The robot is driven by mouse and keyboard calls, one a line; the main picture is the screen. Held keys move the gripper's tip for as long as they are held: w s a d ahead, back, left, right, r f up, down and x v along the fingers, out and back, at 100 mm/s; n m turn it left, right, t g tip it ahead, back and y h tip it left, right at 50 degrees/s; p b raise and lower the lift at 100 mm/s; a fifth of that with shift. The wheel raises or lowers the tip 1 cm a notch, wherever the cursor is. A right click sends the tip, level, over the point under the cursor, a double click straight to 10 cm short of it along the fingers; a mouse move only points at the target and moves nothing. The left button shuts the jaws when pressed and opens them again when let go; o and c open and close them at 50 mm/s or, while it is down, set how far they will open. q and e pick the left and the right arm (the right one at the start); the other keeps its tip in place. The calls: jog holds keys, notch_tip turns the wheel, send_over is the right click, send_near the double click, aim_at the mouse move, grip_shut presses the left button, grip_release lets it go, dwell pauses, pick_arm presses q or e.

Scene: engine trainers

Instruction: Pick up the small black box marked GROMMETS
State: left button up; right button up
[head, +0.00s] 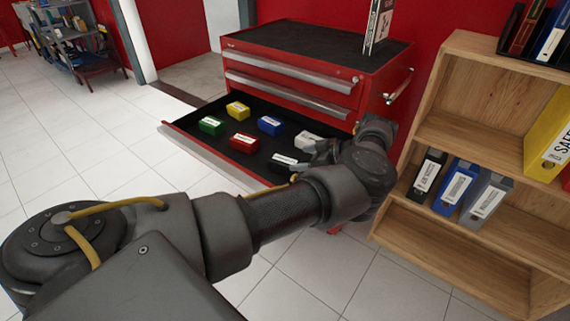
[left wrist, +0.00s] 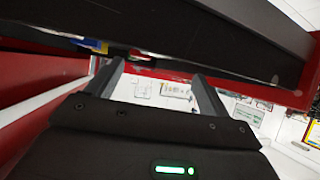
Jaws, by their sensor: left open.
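The small black box (head: 281,167) with a white label lies in the open bottom drawer of the red tool cabinet, near the drawer's front right. Its label is too small to read. My left gripper (head: 318,155) is just to the right of the black box in the head view, at the drawer's right side, partly hidden by my own wrist. In the left wrist view the left gripper (left wrist: 157,75) has its two fingers spread apart, with nothing seen held between them. I cannot make out the black box in that view. My right gripper is not in view.
The drawer (head: 195,148) also holds yellow (head: 237,110), green (head: 211,126), blue (head: 270,126), red (head: 244,143) and white (head: 307,140) boxes. The cabinet (head: 300,45) rises behind. A wooden shelf (head: 482,122) with binders stands close on the right. Tiled floor at left is clear.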

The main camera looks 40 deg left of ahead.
aim_at(285, 159)
pick_arm(q)
jog(key=shift+x, duration=0.95)
jog(key=x, duration=0.3)
jog(key=p+x, duration=0.1)
jog(key=shift+w+a+f, duration=0.1)
jog(key=shift+w+a, duration=0.15)
jog(key=shift+a+f, duration=0.15)
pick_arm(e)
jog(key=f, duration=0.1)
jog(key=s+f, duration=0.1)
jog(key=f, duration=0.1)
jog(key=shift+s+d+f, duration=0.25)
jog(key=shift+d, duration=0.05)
pick_arm(q)
jog(key=shift+c, duration=0.4)
jog(key=c, duration=1)
jog(key=shift+c, duration=0.2)
